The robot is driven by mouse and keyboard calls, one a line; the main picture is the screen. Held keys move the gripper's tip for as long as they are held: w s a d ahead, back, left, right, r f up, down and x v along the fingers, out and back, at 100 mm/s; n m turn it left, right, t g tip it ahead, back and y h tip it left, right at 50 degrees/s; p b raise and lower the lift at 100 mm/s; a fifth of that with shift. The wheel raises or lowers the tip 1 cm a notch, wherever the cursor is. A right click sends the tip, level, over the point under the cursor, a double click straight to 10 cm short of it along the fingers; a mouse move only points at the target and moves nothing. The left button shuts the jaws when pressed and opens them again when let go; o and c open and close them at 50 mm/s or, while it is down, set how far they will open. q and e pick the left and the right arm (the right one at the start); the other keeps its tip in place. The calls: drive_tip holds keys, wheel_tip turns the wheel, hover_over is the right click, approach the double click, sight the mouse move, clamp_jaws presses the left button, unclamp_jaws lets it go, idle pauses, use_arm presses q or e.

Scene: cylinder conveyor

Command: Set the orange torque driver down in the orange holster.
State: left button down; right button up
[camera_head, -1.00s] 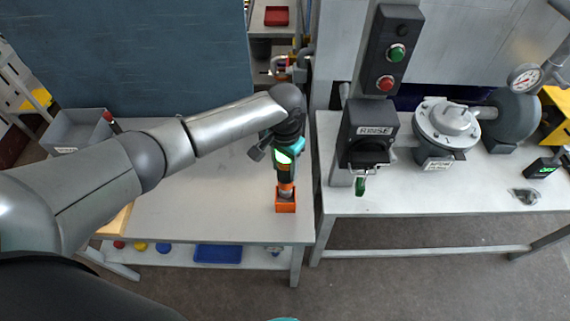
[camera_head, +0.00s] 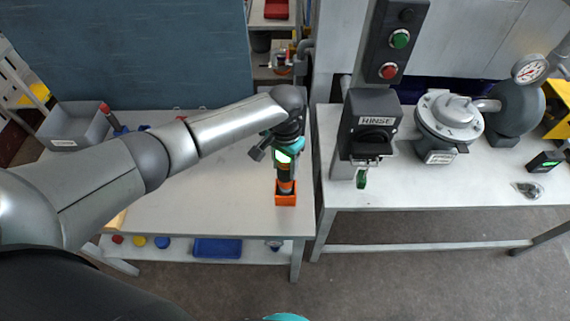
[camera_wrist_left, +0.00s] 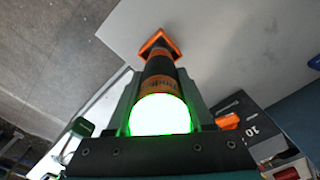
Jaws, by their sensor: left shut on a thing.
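The orange torque driver (camera_head: 285,186) is upright, its dark and orange body pointing down in the head view. It also shows in the left wrist view (camera_wrist_left: 160,72). My left gripper (camera_head: 284,170) is shut on it. The orange holster (camera_head: 286,199) stands at the front right corner of the left table, and it also shows in the left wrist view (camera_wrist_left: 160,42). The driver's lower end is at the holster's mouth and appears to be inside it; how deep it sits is hidden. My right gripper is not in view.
A grey bin (camera_head: 75,127) stands at the back left of the left table (camera_head: 200,205). The table between it and the holster is mostly clear.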

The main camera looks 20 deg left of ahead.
use_arm(q)
drive_tip(key=shift+f+b, duration=0.8)
drive_tip(key=shift+f, duration=0.75)
drive_tip(key=shift+w, duration=0.1)
drive_tip(key=c, duration=0.6)
unclamp_jaws()
drive_tip(key=shift+c, duration=0.2)
drive_tip(key=o, duration=0.4)
drive_tip(key=shift+o, duration=0.2)
